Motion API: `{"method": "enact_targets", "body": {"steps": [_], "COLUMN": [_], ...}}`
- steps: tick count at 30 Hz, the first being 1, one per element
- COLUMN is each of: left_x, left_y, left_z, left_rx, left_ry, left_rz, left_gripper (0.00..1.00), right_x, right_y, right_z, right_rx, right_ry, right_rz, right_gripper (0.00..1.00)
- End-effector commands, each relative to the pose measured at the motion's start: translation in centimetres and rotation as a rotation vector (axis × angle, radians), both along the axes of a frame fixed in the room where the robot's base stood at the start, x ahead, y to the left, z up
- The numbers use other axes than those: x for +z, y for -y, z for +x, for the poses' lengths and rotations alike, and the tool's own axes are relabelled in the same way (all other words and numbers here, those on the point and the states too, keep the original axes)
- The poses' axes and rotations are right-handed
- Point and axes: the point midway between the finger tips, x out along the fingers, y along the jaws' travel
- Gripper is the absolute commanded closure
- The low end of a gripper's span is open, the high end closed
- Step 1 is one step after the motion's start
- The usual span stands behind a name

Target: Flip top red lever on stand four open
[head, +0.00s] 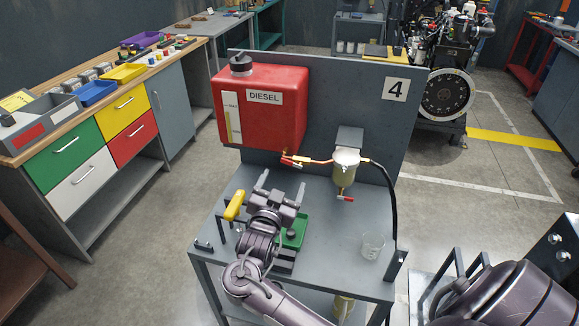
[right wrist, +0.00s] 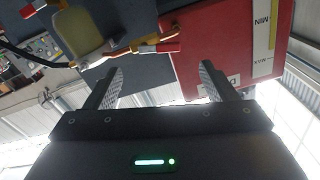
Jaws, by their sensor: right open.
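The top red lever (head: 293,160) sits on the fuel line below the red diesel tank (head: 270,110) on stand four, whose number plate (head: 395,89) shows at the upper right. It also shows in the right wrist view (right wrist: 168,47), beside a brass fitting. A lower red lever (head: 346,199) hangs under the filter bowl (head: 343,175). My right gripper (head: 282,182) is open and empty, its fingers pointing toward the tank, just short of the top lever in the head view. In the wrist view (right wrist: 162,75) the lever lies beyond the gap between the fingertips. My left gripper is out of view.
A yellow-handled item (head: 234,205) and a green tray (head: 297,232) are by my right wrist on the stand's table. A glass beaker (head: 372,246) stands at its right. A black hose (head: 392,200) runs down the right side.

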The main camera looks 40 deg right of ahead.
Motion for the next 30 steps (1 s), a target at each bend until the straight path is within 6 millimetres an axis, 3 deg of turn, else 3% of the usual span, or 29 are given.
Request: {"method": "enact_targets", "body": {"steps": [12, 24, 30], "left_x": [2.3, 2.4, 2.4], "left_y": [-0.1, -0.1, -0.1], "left_z": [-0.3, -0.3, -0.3], "left_rx": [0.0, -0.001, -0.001], "left_ry": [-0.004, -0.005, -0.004], "left_rz": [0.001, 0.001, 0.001], "left_gripper": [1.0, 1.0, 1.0], "right_x": [0.2, -0.1, -0.1], "right_y": [4.7, 5.5, 5.5], "right_z": [4.0, 4.6, 4.6], "right_rx": [0.001, 0.002, 0.002], "right_ry": [-0.003, -0.003, -0.003], "right_rz": [-0.001, 0.003, 0.003], "right_gripper": [0.22, 0.22, 0.47]}}
